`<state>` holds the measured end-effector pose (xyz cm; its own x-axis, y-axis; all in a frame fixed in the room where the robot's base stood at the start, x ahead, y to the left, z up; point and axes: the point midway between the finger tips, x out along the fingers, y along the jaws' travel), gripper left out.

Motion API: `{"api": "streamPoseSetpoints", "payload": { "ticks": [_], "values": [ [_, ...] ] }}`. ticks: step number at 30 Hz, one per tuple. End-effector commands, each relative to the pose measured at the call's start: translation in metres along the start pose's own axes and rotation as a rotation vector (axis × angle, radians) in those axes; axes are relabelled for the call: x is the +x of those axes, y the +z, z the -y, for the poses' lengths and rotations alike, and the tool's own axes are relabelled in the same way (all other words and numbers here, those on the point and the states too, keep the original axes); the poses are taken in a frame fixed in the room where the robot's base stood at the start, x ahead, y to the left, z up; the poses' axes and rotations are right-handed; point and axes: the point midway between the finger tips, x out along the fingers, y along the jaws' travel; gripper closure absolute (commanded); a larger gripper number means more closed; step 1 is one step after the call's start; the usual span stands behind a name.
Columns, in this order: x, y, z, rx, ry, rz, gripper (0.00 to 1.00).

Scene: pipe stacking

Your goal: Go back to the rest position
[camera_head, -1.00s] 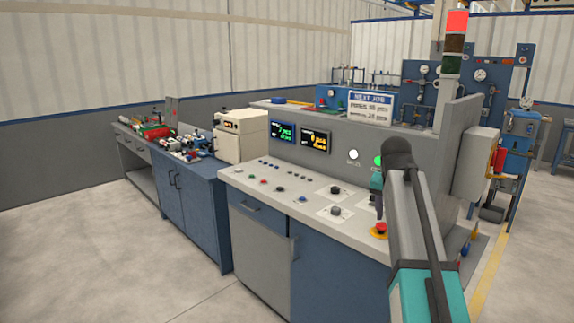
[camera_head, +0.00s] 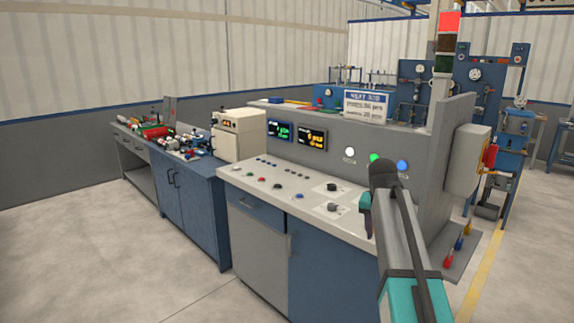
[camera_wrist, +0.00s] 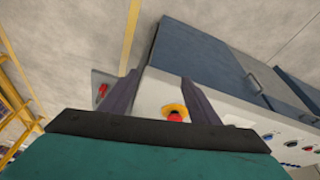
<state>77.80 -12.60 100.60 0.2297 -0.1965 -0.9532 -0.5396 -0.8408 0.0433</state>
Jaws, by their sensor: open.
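My arm (camera_head: 405,240) reaches over the right end of the control desk (camera_head: 235,180) in the head view. A small dark part at its end hangs above the desk top. In the wrist view my gripper (camera_wrist: 160,82) has its two dark fingers spread apart with nothing between them. A red stop button on a yellow base (camera_wrist: 175,113) shows on the desk near the right finger. The arm hides that button in the head view.
The desk's upright panel carries two displays (camera_head: 312,138) and white, green and blue lights (camera_head: 402,166). A signal tower (camera_head: 448,45) stands at its right end. A blue bench (camera_head: 185,205) with clutter stands to the left. The floor in front (camera_head: 90,250) is clear.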

Motion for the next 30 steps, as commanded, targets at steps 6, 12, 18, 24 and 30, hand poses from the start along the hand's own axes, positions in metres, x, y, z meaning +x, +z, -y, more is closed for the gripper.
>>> {"api": "streamPoseSetpoints", "payload": {
  "ticks": [6,12,18,24,30],
  "values": [
    [0.056,0.03,0.006,-0.025,0.03,0.075,0.44],
    [0.112,0.068,0.01,-0.051,0.059,0.152,0.44],
    [0.163,0.109,0.01,-0.076,0.084,0.224,0.44],
    [0.211,0.153,0.007,-0.104,0.106,0.294,0.44],
    [0.254,0.2,0.002,-0.137,0.124,0.36,0.44]
  ]
}}
